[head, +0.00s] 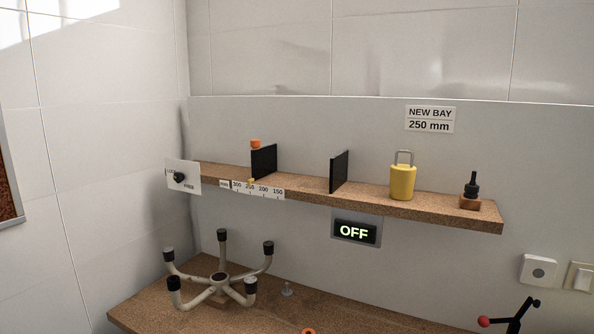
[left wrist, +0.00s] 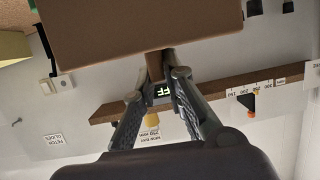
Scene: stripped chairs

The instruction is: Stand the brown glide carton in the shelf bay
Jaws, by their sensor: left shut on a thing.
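The brown carton (left wrist: 140,25) fills the top of the left wrist view, close to the camera. My left gripper (left wrist: 158,72) is shut on a narrow brown piece at the carton's near edge. Where the fingertips meet it is partly hidden. No carton or gripper shows in the head view. The shelf (head: 300,193) runs along the wall. A left black divider (head: 264,161) and a right black divider (head: 339,171) stand on it with an empty gap between them. A "NEW BAY 250 mm" sign (head: 429,119) hangs above, to the right.
A yellow padlock-shaped block (head: 402,182) and a black-topped piece (head: 471,190) stand right of the gap. A scale strip (head: 258,189) and a knob plate (head: 183,176) are at the left. An "OFF" display (head: 355,232) is below. A chair base (head: 219,277) lies on the bench (head: 150,312).

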